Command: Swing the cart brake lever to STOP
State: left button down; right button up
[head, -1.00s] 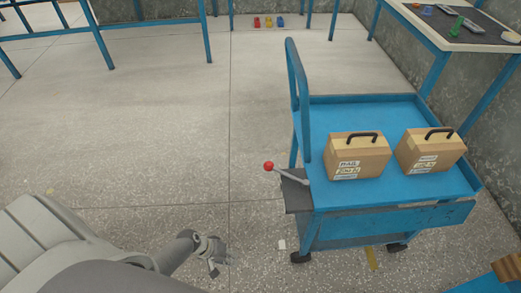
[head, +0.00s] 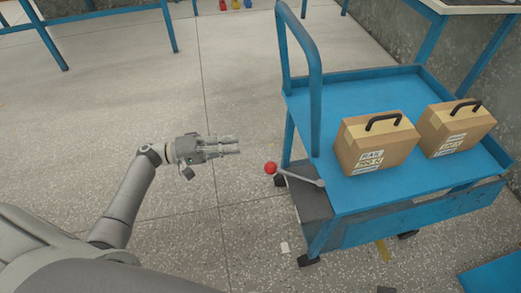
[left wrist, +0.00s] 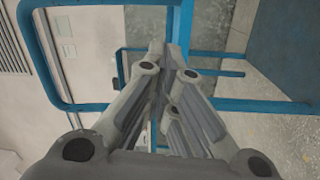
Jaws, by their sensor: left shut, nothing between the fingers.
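The blue cart (head: 350,195) stands at the right in the head view. Its brake lever (head: 300,179) is a grey rod with a red ball knob (head: 270,168). The lever sticks out to the left from the dark bracket (head: 312,207) at the cart's near left corner. My left gripper (head: 238,145) is shut and empty, a little left of and above the knob in the picture, apart from it. In the left wrist view the closed fingers (left wrist: 168,75) fill the middle, with blue rails behind; I cannot make out the knob there. No STOP mark is legible. My right gripper is not in view.
Two cardboard boxes with black handles (head: 375,142) (head: 455,127) sit on the cart's top. The cart's upright blue handle (head: 315,95) rises just behind the lever. Open floor (head: 230,220) lies left of the cart. Blue-legged tables (head: 170,30) stand at the back.

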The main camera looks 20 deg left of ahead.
pick_arm(q)
jog(key=shift+d, duration=0.1)
jog(key=w+d+p, duration=0.1)
jog(key=d, duration=0.8)
jog(key=shift+d, duration=0.15)
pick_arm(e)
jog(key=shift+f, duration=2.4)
pick_arm(q)
jog(key=shift+d+f, duration=0.1)
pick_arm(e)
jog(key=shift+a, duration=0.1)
